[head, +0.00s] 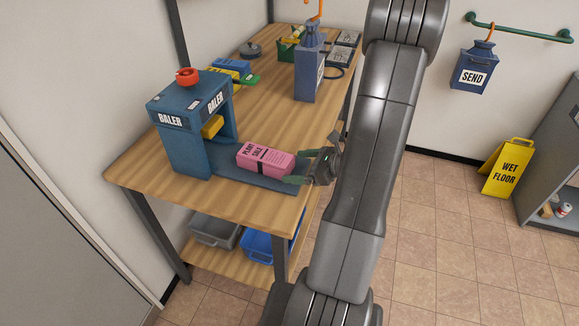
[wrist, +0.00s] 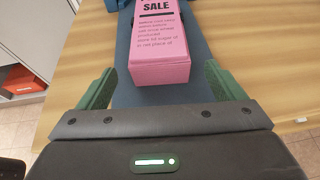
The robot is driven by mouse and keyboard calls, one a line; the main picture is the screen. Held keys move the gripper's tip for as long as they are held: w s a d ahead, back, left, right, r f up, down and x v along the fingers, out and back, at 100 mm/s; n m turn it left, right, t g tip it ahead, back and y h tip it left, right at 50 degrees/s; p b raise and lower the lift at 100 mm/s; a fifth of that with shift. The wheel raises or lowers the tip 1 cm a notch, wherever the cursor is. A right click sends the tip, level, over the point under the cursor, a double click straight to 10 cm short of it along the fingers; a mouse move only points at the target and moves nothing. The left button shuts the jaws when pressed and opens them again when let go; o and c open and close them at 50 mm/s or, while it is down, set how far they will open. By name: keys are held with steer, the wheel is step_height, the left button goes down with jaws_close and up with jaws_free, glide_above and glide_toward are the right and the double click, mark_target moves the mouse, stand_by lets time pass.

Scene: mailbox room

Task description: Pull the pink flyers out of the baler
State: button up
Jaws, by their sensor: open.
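The pink flyers (head: 265,160) form a block with a dark band, lying on the baler's blue tray outside its opening. In the wrist view the flyers (wrist: 160,45) lie ahead, between the lines of my two green fingers, with "SALE" readable. The blue baler (head: 184,125) stands on the table's near left part, with a red knob on top and a yellow part in its opening. My gripper (head: 297,166) is at the tray's outer end; in the wrist view it (wrist: 156,88) is open, its fingers apart on either side of the tray. I cannot tell whether the fingers touch anything.
The wooden table (head: 265,100) holds a blue mailbox-like container (head: 309,75) and several items at the back. Bins (head: 215,230) sit on the lower shelf. A yellow wet floor sign (head: 507,167) stands right, and a "SEND" box (head: 474,70) hangs on a green rail. Floor between is clear.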

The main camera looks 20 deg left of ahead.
mark_target(291, 166)
steer(key=v, duration=1)
steer(key=shift+b, duration=0.3)
steer(key=p+x, duration=0.1)
steer(key=x, duration=1.3)
steer(key=shift+d, duration=0.1)
